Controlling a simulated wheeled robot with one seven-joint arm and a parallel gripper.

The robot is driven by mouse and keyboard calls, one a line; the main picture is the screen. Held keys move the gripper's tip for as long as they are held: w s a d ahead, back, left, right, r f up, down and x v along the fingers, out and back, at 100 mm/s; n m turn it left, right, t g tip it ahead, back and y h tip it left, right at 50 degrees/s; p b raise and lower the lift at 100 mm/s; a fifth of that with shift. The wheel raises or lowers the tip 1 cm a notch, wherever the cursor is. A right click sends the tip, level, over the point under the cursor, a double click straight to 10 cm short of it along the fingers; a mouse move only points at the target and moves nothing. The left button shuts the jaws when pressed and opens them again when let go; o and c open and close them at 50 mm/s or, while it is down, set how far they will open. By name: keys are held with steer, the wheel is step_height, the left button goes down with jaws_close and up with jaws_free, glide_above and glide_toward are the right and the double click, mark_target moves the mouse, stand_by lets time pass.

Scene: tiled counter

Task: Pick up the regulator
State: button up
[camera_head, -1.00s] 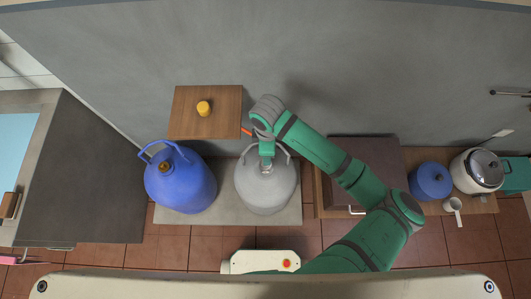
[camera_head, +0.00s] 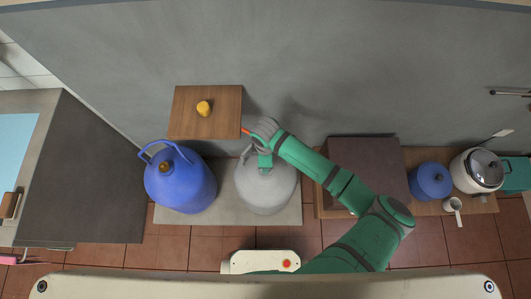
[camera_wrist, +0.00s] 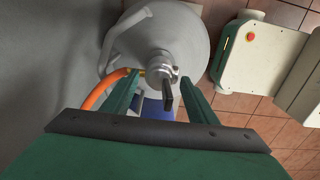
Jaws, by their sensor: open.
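The regulator (camera_wrist: 163,72) is a small grey metal fitting with a dark lever, on top of the grey gas cylinder (camera_wrist: 185,35). An orange hose (camera_wrist: 103,88) runs from its left side. In the head view the grey cylinder (camera_head: 266,192) stands upright, and my arm hides the regulator. My gripper (camera_wrist: 160,92) is open and empty, with one green finger on each side of the regulator and its lever. I cannot tell whether either finger touches it. In the head view my gripper (camera_head: 265,162) is over the cylinder's top.
A blue cylinder (camera_head: 185,188) stands to the left on the same pale slab. A wooden board (camera_head: 222,115) with a yellow knob (camera_head: 204,108) is behind. A dark box (camera_head: 365,155), a blue pot (camera_head: 430,182) and a cooker (camera_head: 477,170) are on the right. The cylinder's curved handles flank the regulator.

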jaws_close()
stand_by(0.3)
